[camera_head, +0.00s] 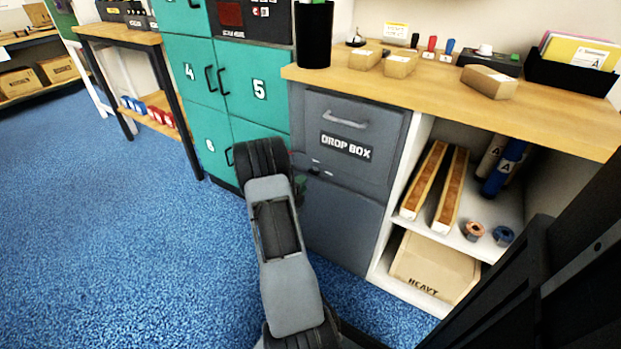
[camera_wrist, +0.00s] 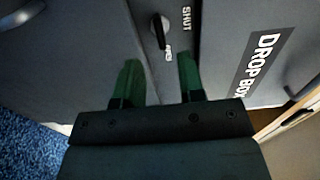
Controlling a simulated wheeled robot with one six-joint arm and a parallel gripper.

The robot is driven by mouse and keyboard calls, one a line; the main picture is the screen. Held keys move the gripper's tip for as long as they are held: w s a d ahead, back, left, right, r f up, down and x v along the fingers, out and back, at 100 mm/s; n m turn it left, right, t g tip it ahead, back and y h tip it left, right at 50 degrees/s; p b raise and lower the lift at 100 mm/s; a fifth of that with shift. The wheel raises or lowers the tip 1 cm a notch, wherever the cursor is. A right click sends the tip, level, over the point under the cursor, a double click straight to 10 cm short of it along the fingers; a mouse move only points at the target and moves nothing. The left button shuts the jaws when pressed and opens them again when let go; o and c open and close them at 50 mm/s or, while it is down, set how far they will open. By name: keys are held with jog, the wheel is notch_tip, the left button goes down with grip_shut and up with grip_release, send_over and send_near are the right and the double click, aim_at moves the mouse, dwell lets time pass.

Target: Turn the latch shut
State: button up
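The latch (camera_wrist: 158,31) is a small dark turn knob on the grey front of the drop box. In the wrist view its long side runs roughly up and down the picture, slightly tilted. A white "SHUT" mark (camera_wrist: 186,18) is to its upper right, and a smaller white mark, hard to read, is by its lower end. My gripper (camera_wrist: 159,59) is open, its two green fingers apart and empty, with the latch just beyond the gap between the tips. In the head view the drop box (camera_head: 346,215) is right of my arm, which mostly hides my gripper.
A wooden counter (camera_head: 440,92) with small cartons lies above the drop box. Open shelves (camera_head: 476,218) are to its right, holding long boxes and tape rolls. Teal lockers (camera_head: 190,72) are to the left. The blue floor (camera_head: 110,240) is clear at left.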

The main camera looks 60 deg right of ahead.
aim_at(314, 172)
jog(key=d+b, duration=0.1)
jog(key=d, duration=0.5)
jog(key=shift+d, duration=0.2)
jog(key=shift+c, duration=0.5)
grip_shut()
